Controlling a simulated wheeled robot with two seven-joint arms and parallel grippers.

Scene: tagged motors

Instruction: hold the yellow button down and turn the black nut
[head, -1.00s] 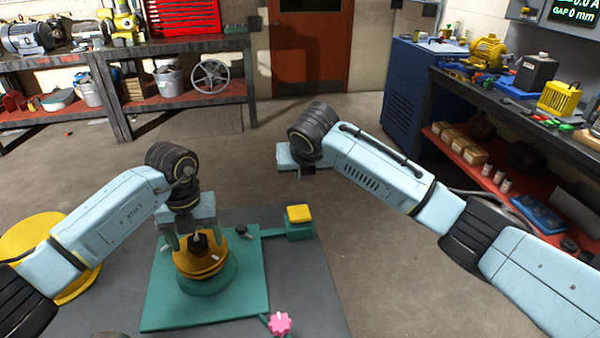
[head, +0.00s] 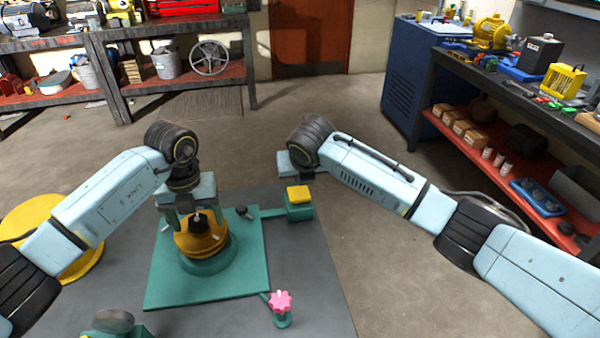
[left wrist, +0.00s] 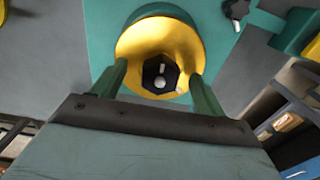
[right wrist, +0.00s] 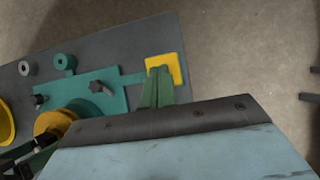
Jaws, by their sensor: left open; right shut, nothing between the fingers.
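The black nut (head: 199,221) stands on a yellow dome in a green housing on the green plate. It shows as a dark hexagon in the left wrist view (left wrist: 160,76). My left gripper (head: 191,212) is open, pointing down, with one finger on either side of the nut; I see gaps between fingers and nut. The yellow button (head: 299,193) is a square cap on a green block, right of the plate. My right gripper (right wrist: 160,75) is shut and empty. Its fingertips overlap the edge of the button in the right wrist view; I cannot tell whether they touch it.
A pink knob (head: 281,301) stands at the plate's front right corner. A small black star knob (left wrist: 236,10) is on the plate near the nut. A yellow disc (head: 55,235) lies at left. Loaded benches stand behind and at right. The floor beyond the table is clear.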

